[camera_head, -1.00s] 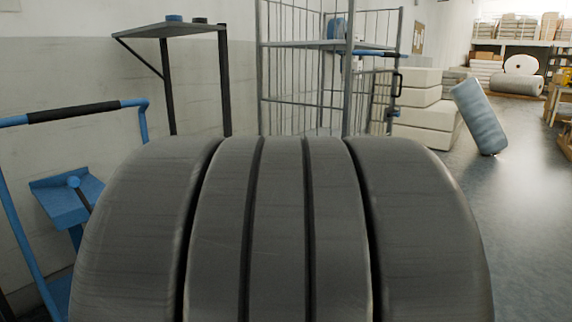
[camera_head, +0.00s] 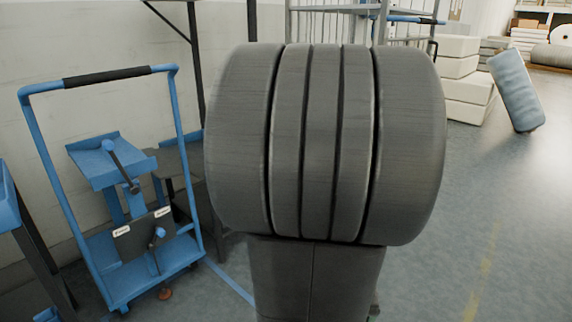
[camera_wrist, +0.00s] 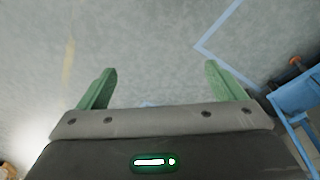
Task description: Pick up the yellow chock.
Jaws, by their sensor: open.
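I see no yellow chock in either view. My gripper (camera_wrist: 160,69) shows in the wrist view with its two green fingers wide apart.
A blue trolley (camera_head: 118,274) stands at the left, with a small orange-brown thing (camera_head: 165,293) low beside it. A wire cage (camera_head: 330,22), white blocks (camera_head: 468,100) and a leaning blue-grey roll (camera_head: 517,90) stand farther back. Floor at the right is clear.

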